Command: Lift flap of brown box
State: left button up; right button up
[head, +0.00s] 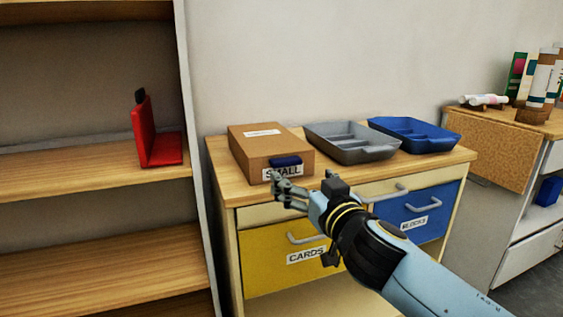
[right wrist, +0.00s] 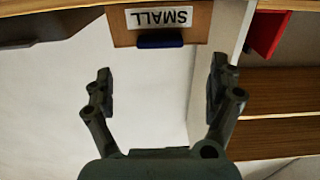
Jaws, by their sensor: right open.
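The brown box (head: 265,143) sits closed on the left of the wooden cabinet top. A white label reading SMALL (head: 284,171) is on its front, and a dark blue tab (head: 286,161) sits at the front edge of its lid. In the right wrist view the box (right wrist: 122,31) appears upside down, with the blue tab (right wrist: 160,41) beyond the fingers. My right gripper (head: 279,190) is open and empty just in front of the box, below the tab; its fingers (right wrist: 160,72) are spread wide, apart from the tab. My left gripper is not in view.
A grey tray (head: 350,152) and a blue tray (head: 452,136) stand right of the box. Below are a yellow CARDS drawer (head: 265,262) and a blue BLOCKS drawer (head: 440,201), both with protruding handles. A shelf with a red object (head: 165,146) stands left.

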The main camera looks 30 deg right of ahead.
aim_at(288, 164)
jog(key=p+x, duration=0.1)
jog(key=x, duration=0.7)
jog(key=shift+w, duration=0.4)
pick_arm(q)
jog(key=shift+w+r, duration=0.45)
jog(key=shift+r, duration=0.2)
